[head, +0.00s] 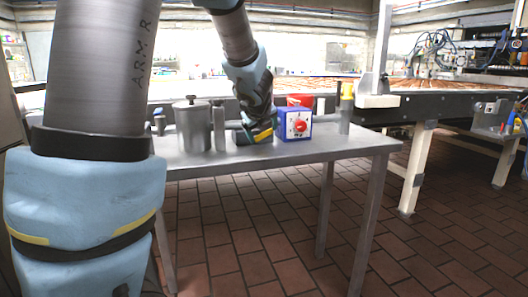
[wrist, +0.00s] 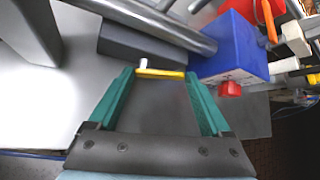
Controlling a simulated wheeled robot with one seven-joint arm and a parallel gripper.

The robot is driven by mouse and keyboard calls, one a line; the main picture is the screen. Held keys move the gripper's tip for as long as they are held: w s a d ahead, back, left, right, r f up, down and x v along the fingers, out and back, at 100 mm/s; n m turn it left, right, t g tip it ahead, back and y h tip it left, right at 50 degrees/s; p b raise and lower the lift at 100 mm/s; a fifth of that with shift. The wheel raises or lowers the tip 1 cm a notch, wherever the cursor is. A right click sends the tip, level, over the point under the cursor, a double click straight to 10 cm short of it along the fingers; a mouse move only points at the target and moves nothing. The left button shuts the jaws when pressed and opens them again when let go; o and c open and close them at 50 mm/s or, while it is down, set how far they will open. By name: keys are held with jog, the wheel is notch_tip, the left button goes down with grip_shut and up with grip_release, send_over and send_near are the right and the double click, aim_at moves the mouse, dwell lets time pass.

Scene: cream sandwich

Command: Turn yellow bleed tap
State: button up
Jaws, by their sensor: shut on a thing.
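The yellow bleed tap (wrist: 165,74) is a thin yellow bar with a small pale stub at its left end. It lies crosswise between the green fingertips of my gripper (wrist: 159,77) in the wrist view, in front of a dark grey block (wrist: 140,44). My gripper is shut on the tap, with one fingertip at each end of the bar. In the head view my gripper (head: 262,137) is low over the table beside the blue box, and the arm hides much of the block. Only a bit of yellow shows there.
A blue box (head: 285,127) with a red knob (head: 299,126) stands just right of my gripper. A grey lidded vessel (head: 191,130) and a thin cylinder (head: 219,128) stand to the left. A yellow-topped post (head: 346,112) stands at the right. The table's front (head: 300,153) is clear.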

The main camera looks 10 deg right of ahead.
jog(key=a+f+n+h+b, duration=0.1)
jog(key=h+b, duration=0.1)
jog(key=b, duration=0.5)
jog(key=shift+t, duration=0.3)
jog(key=n+h+b, duration=0.1)
jog(key=b, duration=0.4)
jog(key=a+n+t+h+b, duration=0.1)
jog(key=h+b, duration=0.1)
jog(key=b, duration=0.3)
jog(key=shift+s+f+n, duration=0.1)
jog(key=shift+n, duration=0.2)
jog(key=h+b, duration=0.1)
jog(key=b, duration=0.1)
jog(key=n+t+b, duration=0.1)
jog(key=b, duration=0.2)
jog(key=shift+a+h, duration=0.25)
jog(key=shift+h, duration=0.15)
jog(key=shift+a+r+n+t+b, duration=0.1)
jog(key=shift+r+n+t+b, duration=0.2)
jog(key=shift+b, duration=0.4)
jog(key=shift+s, duration=0.1)
jog(key=o, duration=1.2)
jog(key=shift+c, duration=0.2)
